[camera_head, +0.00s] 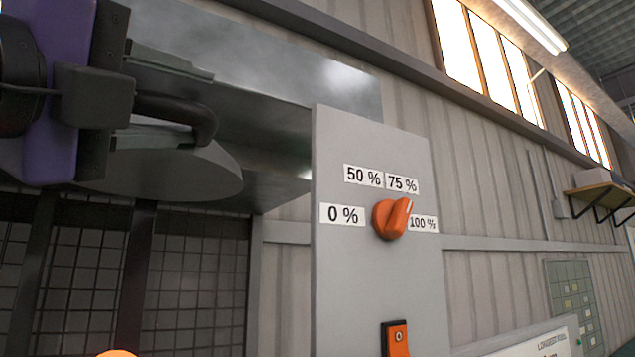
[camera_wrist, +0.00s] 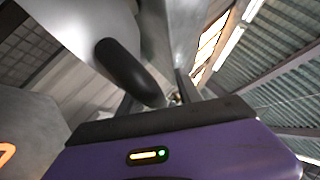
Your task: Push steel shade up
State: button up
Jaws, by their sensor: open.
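A steel shade, a grey plate with a rounded edge (camera_head: 205,172), shows at the left of the head view, partly behind my gripper. A black curved handle (camera_head: 185,112) is at its upper part. The handle also shows in the wrist view (camera_wrist: 128,70), with a pale metal surface behind it. My gripper (camera_head: 203,103) is open, with one finger above the handle and one below it. Whether the fingers touch the handle I cannot tell. My purple gripper body hides the shade's left part.
A shiny steel panel (camera_head: 300,75) is above and behind the gripper. A grey control panel (camera_head: 350,280) stands to the right, with an orange knob (camera_head: 391,218) between 75 % and 100 % and an orange switch (camera_head: 397,340) below. A dark grid (camera_head: 75,270) is below the shade.

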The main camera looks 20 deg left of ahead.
aim_at(137, 99)
jog(key=b+v, duration=0.3)
jog(key=v, duration=0.3)
jog(key=shift+s+f, duration=0.25)
jog(key=shift+s, duration=0.1)
jog(key=shift+s+f, duration=0.15)
jog(key=shift+s, duration=0.35)
